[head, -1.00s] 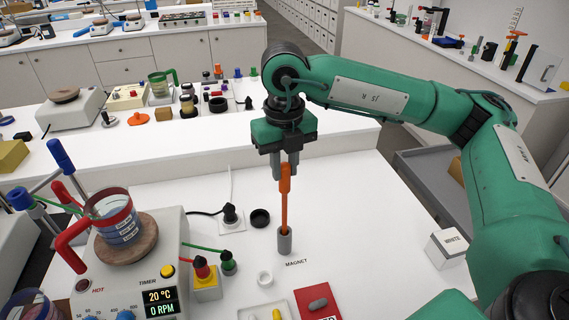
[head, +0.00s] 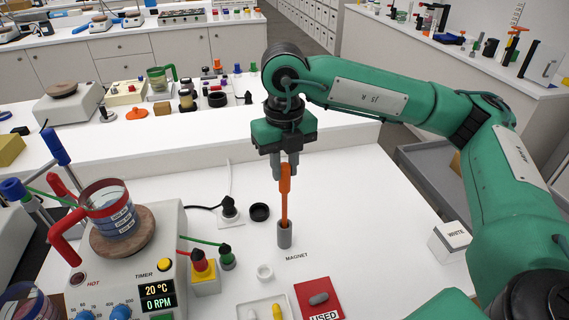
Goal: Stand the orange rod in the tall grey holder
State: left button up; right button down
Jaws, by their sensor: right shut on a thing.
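The orange rod (head: 285,195) is upright in the head view, its wider top between the fingers of my right gripper (head: 285,170). My right gripper points down and is shut on the rod. The rod's lower end meets the mouth of the tall grey holder (head: 284,236), a small grey cylinder beside the MAGNET label on the white table. The lower tip is hidden, apparently inside the holder; how deep it sits I cannot tell. My left gripper is not in view.
A hotplate (head: 156,265) with a beaker (head: 110,208) stands at left. A black ring (head: 259,212), a white ring (head: 265,271) and a red tray (head: 316,297) lie near the holder. A white box (head: 450,240) is at right. The table right of the holder is clear.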

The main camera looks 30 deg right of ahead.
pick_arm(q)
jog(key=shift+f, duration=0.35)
pick_arm(e)
jog(key=shift+f, duration=0.4)
jog(key=c, duration=1.2)
grip_release()
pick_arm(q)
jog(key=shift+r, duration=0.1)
pick_arm(e)
jog(key=shift+o, duration=0.2)
jog(key=shift+r, duration=0.1)
jog(key=shift+r+b, duration=0.3)
notch_tip(320, 180, up, 9)
jog(key=shift+r+b, duration=0.1)
jog(key=shift+b, duration=0.45)
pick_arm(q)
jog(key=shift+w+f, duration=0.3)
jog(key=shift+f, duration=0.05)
pick_arm(e)
jog(key=shift+r, duration=2)
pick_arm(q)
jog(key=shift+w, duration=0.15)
